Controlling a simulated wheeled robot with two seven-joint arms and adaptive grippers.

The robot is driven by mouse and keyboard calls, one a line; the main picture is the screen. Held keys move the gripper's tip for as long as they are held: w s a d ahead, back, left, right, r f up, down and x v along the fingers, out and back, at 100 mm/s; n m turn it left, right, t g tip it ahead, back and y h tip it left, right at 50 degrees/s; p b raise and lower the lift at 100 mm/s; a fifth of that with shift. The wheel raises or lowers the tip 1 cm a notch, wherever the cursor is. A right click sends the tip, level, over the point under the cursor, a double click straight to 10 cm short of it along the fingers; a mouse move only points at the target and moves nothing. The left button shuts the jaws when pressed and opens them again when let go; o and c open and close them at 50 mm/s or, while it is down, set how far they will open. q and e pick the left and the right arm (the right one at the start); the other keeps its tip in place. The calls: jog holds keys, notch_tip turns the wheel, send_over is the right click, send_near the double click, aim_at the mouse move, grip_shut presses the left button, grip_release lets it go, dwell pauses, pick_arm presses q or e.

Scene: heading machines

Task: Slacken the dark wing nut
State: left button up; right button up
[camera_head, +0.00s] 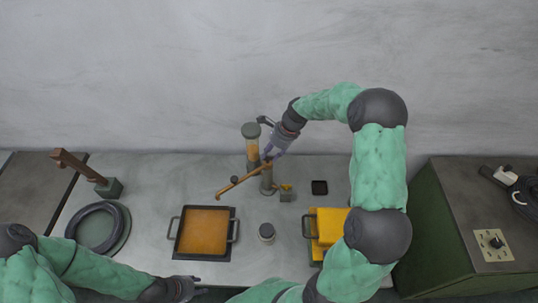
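My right gripper (270,153) reaches over the bench from the right, fingers pointing down at the top of a short dark post (267,183). A brown bar (238,184) slants from that post down to the left. The fingertips are at or just above the bar's upper end. I cannot make out the dark wing nut; it may be hidden by the gripper there. Whether the fingers are closed on anything is too small to tell. My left gripper (188,288) is low at the bench's front edge, away from the posts; its opening is unclear.
A taller post with a dark cap (251,130) stands just behind. A coiled hose (125,228) and brown-armed stand (108,187) are left.

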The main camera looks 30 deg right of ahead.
jog(key=shift+x, duration=1.05)
grip_shut()
